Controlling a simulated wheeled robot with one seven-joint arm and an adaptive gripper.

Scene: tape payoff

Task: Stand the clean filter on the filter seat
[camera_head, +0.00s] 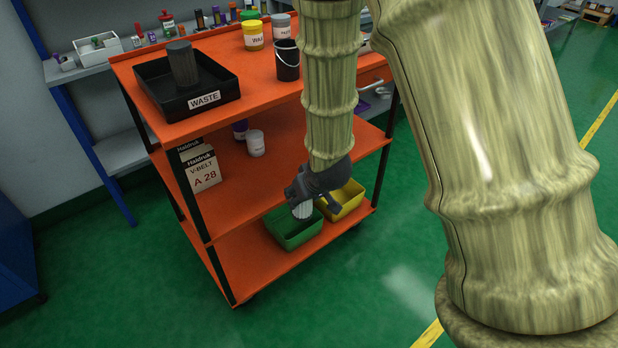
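A white ribbed filter (303,211) shows in the green bin (281,241) on the cart's lowest shelf, or just above it; I cannot tell which. My gripper (316,203) is dark grey and points down over the bins. Its fingers stand apart, the left one close over the filter and hiding its top, the right one with a gap to it. A dark ribbed filter (183,64) stands upright in the black tray labelled WASTE (205,100) on the cart's top. I cannot make out a filter seat.
The orange cart (190,130) has posts and shelf edges around the bins. A yellow bin (346,200) stands right of the green one. A V-belt box (201,170) and a white jar (256,143) are on the middle shelf. A black bucket (287,66) stands on top. Green floor is clear in front.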

